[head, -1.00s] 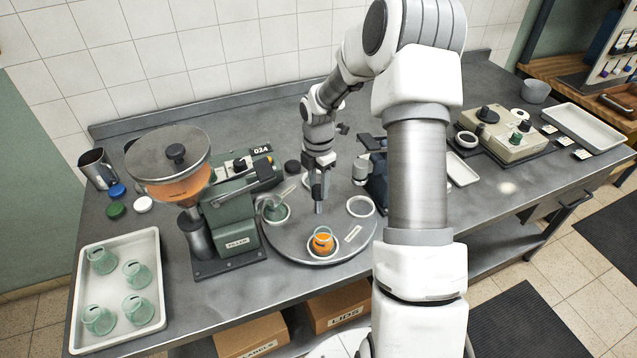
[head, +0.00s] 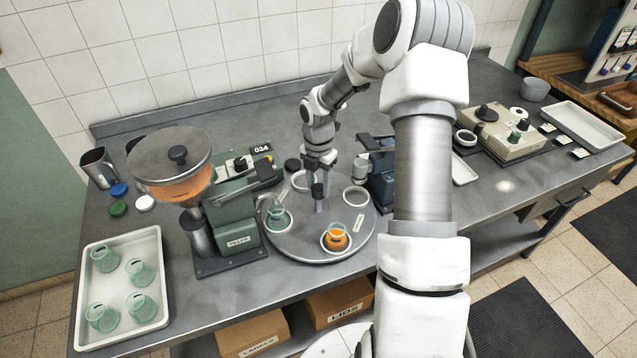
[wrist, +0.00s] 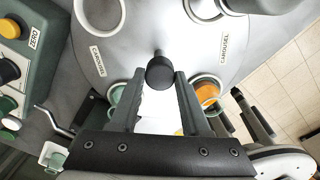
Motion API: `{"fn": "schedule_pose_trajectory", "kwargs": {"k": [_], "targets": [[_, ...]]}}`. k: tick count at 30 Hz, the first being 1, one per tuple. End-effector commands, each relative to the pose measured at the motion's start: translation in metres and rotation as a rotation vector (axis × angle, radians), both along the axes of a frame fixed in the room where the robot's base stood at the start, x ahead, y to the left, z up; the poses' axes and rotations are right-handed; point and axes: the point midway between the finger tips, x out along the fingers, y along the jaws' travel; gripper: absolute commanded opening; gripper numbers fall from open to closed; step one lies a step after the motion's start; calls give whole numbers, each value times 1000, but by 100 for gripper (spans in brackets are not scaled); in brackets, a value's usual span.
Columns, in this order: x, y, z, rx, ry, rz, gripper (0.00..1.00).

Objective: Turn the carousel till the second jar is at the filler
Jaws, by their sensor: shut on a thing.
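The round grey carousel (head: 300,245) carries a jar with orange filling (head: 336,241) at its front right. An empty greenish jar (head: 279,220) stands at its left, close by the filler (head: 240,225) and its spout. I cannot tell if that jar is exactly under the spout. Two empty white rings, one at the back (head: 300,180) and one at the right (head: 356,197), hold no jar. My gripper (head: 318,182) is over the disc, shut on the carousel's black knob (wrist: 160,73). In the wrist view the orange jar (wrist: 208,92) is partly hidden by a finger.
A white tray (head: 85,340) with several empty jars lies at the left. Coloured lids (head: 118,190) lie behind it. A dark blue-grey device (head: 378,165) stands right behind the carousel. A beige control box (head: 500,130) and another tray (head: 585,130) are farther right.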

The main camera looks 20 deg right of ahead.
Motion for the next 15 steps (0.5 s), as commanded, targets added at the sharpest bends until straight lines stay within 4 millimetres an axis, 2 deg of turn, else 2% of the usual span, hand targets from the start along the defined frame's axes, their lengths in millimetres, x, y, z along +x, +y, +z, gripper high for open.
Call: {"fn": "schedule_pose_trajectory", "kwargs": {"k": [11,12,15], "targets": [[1,0,1,-1,-4,2,0],[1,0,1,-1,-4,2,52],[1,0,1,-1,-3,2,70]]}}
